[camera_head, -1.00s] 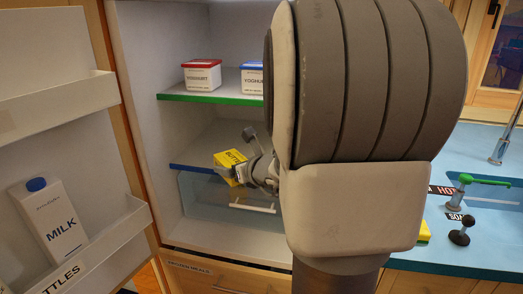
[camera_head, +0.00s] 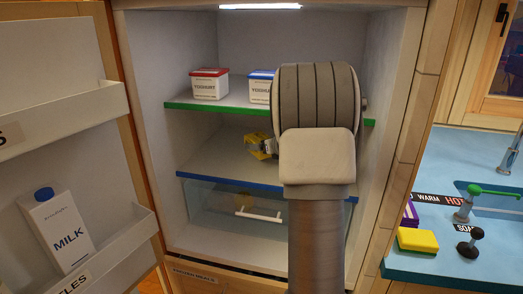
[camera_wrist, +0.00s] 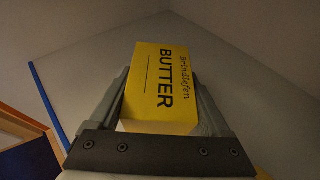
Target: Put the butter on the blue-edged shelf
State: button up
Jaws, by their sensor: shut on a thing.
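The yellow butter pack (camera_head: 257,147) is inside the open fridge, over the blue-edged shelf (camera_head: 215,166) and beneath the green-edged one. I cannot tell whether it touches the blue-edged shelf. My gripper (camera_head: 266,148) is shut on the butter, and my arm hides part of both. In the wrist view the butter (camera_wrist: 160,82) sits between the two fingers of my gripper (camera_wrist: 162,90), its printed side facing the camera. The shelf's blue edge (camera_wrist: 47,105) runs along the left there.
A red-lidded yoghurt (camera_head: 209,84) and a blue-lidded yoghurt (camera_head: 260,87) stand on the green-edged shelf (camera_head: 190,104) above. A clear drawer (camera_head: 215,204) is below. The open door with milk (camera_head: 60,230) is at left. The blue-edged shelf's left part is clear.

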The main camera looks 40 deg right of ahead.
jog(key=shift+w+d, duration=0.5)
jog(key=shift+d, duration=0.15)
jog(key=shift+f+b, duration=0.5)
jog(key=shift+f, duration=1.2)
jog(key=shift+f, duration=0.2)
jog(key=o, duration=1.5)
jog(key=shift+r, duration=0.2)
jog(key=p+v, duration=0.1)
jog(key=v, duration=1.1)
